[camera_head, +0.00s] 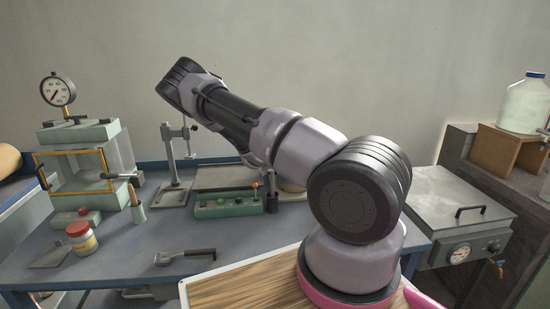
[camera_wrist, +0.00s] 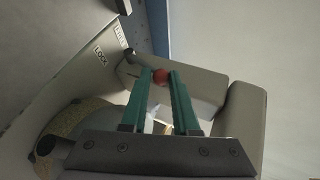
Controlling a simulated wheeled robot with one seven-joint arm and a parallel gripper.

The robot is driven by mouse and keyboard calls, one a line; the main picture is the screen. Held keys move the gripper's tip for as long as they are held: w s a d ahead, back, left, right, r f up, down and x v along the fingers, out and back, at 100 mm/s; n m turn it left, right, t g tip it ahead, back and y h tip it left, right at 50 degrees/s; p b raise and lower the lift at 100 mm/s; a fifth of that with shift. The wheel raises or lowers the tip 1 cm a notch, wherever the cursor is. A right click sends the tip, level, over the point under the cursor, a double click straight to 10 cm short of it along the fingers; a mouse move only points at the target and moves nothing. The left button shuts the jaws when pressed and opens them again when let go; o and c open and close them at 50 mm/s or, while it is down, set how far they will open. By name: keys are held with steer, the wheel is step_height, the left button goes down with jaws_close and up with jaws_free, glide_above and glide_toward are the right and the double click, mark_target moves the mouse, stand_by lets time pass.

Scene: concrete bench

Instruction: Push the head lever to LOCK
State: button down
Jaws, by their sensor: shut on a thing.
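A small dark stub (camera_wrist: 130,55) shows between the labels and the knob. In the head view my arm hides the gripper and the lever.
On the bench (camera_head: 130,245) stand a glass-walled box (camera_head: 83,160) with a dial gauge (camera_head: 57,91), a metal stand (camera_head: 175,165), a green control box (camera_head: 227,207), a red-lidded jar (camera_head: 81,239) and a black-handled tool (camera_head: 186,256). A lidded steel bath (camera_head: 450,205) is at the right.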

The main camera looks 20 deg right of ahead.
steer(key=shift+s+d+f, duration=0.15)
steer(key=shift+f, duration=0.05)
steer(key=c, duration=0.6)
jaws_free()
steer(key=shift+d+f, duration=0.1)
steer(key=shift+a+r, duration=0.25)
steer(key=shift+a, duration=0.1)
steer(key=v, duration=1)
